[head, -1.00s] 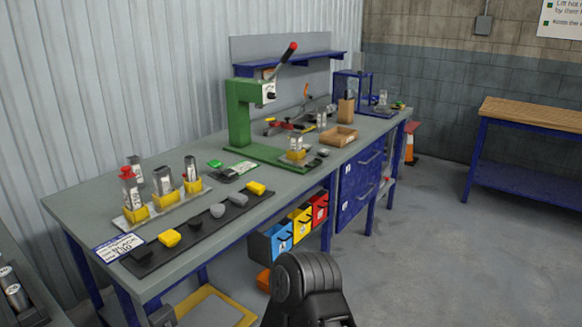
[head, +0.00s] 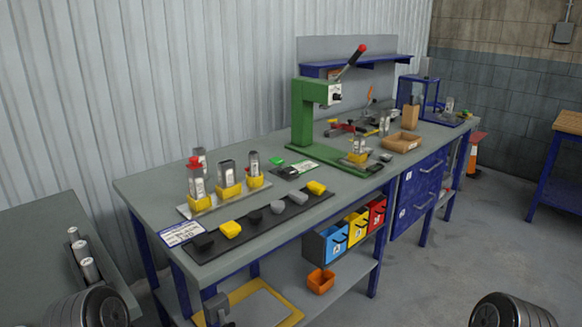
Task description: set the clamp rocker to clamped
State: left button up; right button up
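A green press (head: 305,120) with a red-tipped lever (head: 350,62) stands on the grey workbench. Its head carries a small white plate (head: 335,93) with a dark control on it. I cannot tell whether this is the clamp rocker, or how it is set; it is too small. Neither gripper shows; only dark rounded parts of my arms show at the bottom left and bottom right edges.
The workbench (head: 150,188) carries a tray of yellow holders (head: 228,192) and a dark mat (head: 262,222) with yellow and grey pieces near its front edge. Coloured bins (head: 357,228) hang below. Another grey surface (head: 35,235) stands at the left.

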aim_at(290, 170)
jog(key=i+j, duration=0.15)
jog(key=i, duration=0.3)
jog(key=i+j, duration=0.15)
jog(key=i, duration=0.3)
jog(key=i+l, duration=0.1)
jog(key=l, duration=0.3)
jog(key=i+l+z, duration=0.15)
jog(key=l, duration=0.7)
jog(key=i+l+z, duration=0.1)
jog(key=l, duration=0.3)
jog(key=i+l+z, duration=0.1)
jog(key=l, duration=0.35)
jog(key=i, duration=0.1)
